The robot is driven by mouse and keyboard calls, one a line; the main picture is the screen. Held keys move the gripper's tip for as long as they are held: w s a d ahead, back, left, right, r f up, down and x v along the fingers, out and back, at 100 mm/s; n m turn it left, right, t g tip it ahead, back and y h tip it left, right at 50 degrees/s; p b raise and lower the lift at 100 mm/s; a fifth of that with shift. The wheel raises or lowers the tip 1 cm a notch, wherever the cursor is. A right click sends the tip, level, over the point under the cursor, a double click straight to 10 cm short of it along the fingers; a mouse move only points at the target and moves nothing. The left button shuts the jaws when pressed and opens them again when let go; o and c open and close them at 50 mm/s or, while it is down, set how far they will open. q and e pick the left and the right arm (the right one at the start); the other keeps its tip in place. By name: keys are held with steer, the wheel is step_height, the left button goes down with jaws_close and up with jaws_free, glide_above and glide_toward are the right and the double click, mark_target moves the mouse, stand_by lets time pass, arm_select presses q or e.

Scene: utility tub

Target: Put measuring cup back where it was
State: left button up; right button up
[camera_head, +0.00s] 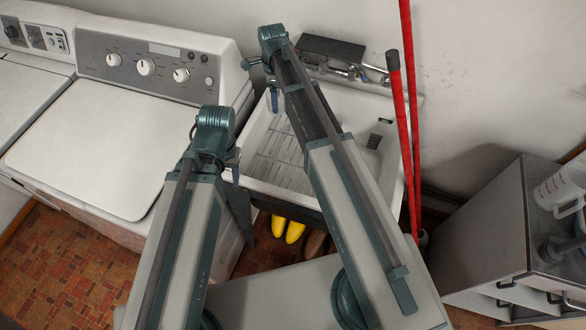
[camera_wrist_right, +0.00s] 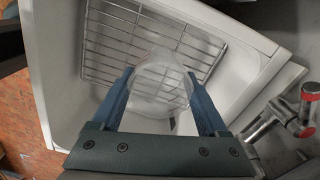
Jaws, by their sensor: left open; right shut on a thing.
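My right gripper (camera_head: 264,80) is over the far left part of the utility tub, near the washer. In the right wrist view, its two blue fingers (camera_wrist_right: 158,76) are shut on a clear, translucent cup (camera_wrist_right: 160,92), held over the tub. Only a small part of this cup (camera_head: 272,101) shows in the head view; I cannot make out markings on it. A translucent jug with red markings and a handle (camera_head: 562,187) stands on the grey cabinet at the right. My left gripper (camera_head: 238,188) is open, in front of the tub's near left corner, away from both vessels.
The white tub (camera_head: 368,166) has a wire rack (camera_wrist_right: 105,45) on its bottom. A tap (camera_head: 353,70) is at its back. Red poles (camera_head: 405,110) stand along its right side. A washer (camera_head: 95,150) is at left; a dark plunger-like object (camera_head: 560,248) is on the cabinet (camera_head: 512,205).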

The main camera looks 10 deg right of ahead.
steer(key=s+d+f+n+b, duration=0.1)
steer(key=s+d+f+b, duration=0.2)
steer(key=s+f+b, duration=0.6)
arm_select(q)
step_height(320, 180, down, 14)
steer(key=b, duration=0.3)
steer(key=shift+f, duration=0.25)
arm_select(e)
steer(key=f, duration=0.1)
steer(key=s+f, duration=0.1)
steer(key=f, duration=0.1)
steer(key=s+f, duration=0.1)
steer(key=f, duration=0.1)
steer(key=shift+d+f, duration=0.1)
steer(key=shift+f, duration=0.15)
steer(key=shift+f, duration=0.1)
arm_select(q)
step_height(320, 180, down, 4)
steer(key=b, duration=0.4)
steer(key=shift+r, duration=0.15)
arm_select(e)
step_height(320, 180, down, 4)
steer(key=shift+r, duration=0.25)
steer(key=shift+f, duration=0.15)
steer(key=o, duration=1.3)
